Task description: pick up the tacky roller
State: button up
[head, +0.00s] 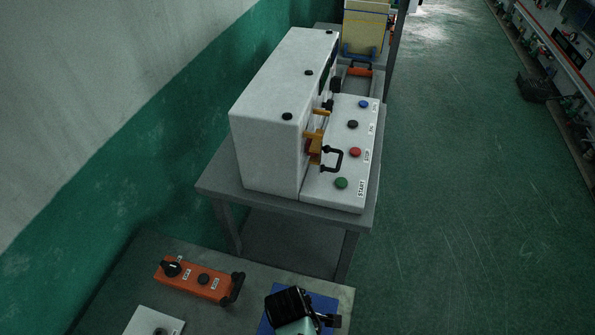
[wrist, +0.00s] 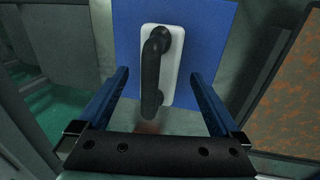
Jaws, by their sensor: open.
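In the wrist view, a white rounded plate with a black bar handle (wrist: 175,68) lies on a blue mat (wrist: 215,30). It is the only thing there that could be the tacky roller; no roller part can be made out. My gripper (wrist: 159,73) is open, with its two blue fingers to the left and right of the plate's lower part. Nothing shows as held; whether the fingers touch the plate or hang above it I cannot tell. In the head view, the blue mat (head: 265,322) is mostly covered by a dark shape, probably my wrist.
An orange control box (head: 195,280) and a white box (head: 152,322) sit on the near table, left of the mat. Beyond stands a white machine (head: 270,120) with a button panel (head: 335,170). The green floor (head: 450,200) to the right is clear.

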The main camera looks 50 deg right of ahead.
jog(key=shift+w+d+f, duration=0.1)
jog(key=shift+d+f, duration=0.1)
jog(key=shift+f, duration=0.75)
grip_shut()
jog(key=shift+r, duration=0.15)
notch_tip(320, 180, up, 10)
jog(key=shift+f+b, duration=0.1)
jog(key=shift+b, duration=0.3)
jog(key=c, duration=0.5)
grip_release()
jog(key=shift+c, duration=0.2)
grip_shut()
